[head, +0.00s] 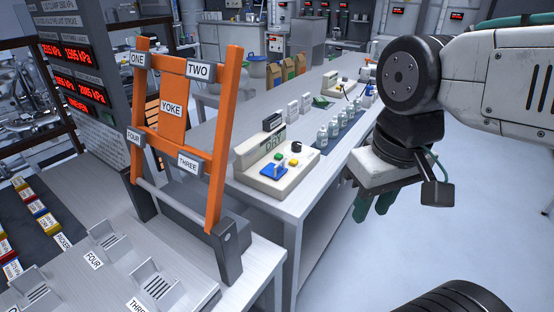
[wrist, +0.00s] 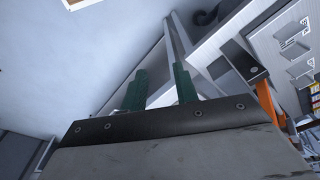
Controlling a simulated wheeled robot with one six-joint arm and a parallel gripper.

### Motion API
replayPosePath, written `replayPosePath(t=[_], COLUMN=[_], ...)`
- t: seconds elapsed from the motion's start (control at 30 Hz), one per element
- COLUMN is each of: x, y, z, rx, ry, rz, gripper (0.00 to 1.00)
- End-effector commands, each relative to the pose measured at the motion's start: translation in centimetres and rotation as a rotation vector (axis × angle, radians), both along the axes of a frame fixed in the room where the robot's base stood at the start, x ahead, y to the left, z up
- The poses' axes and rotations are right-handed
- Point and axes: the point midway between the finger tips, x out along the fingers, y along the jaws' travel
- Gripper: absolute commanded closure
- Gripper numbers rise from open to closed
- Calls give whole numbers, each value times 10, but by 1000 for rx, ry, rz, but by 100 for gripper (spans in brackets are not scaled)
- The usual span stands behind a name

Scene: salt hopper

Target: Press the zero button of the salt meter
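A cream, sloped meter box (head: 275,182) stands on the near end of the long bench. A second cream device (head: 341,88) stands farther along the bench. I cannot read which one is the salt meter, nor any zero label. My gripper (head: 374,207) hangs in free air right of the bench, apart from both devices. In the wrist view its two green fingers (wrist: 160,80) are apart with nothing between them.
An orange yoke frame (head: 172,108) stands upright left of the near meter box. Several bottles (head: 333,130) stand on a blue mat behind the box. The bench's right edge (head: 325,182) lies between my gripper and the box. The floor at right is clear.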

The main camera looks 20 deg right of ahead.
Motion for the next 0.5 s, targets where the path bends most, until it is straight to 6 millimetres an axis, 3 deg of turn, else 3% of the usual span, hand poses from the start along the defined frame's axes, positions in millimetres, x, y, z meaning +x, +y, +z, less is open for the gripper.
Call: replayPosePath(t=[0.37, 0.47, 0.5], x=[0, 0, 0], y=[0, 0, 0], z=[0, 0, 0], rx=[0, 0, 0], ry=[0, 0, 0], rz=[0, 0, 0], gripper=[70, 98, 100])
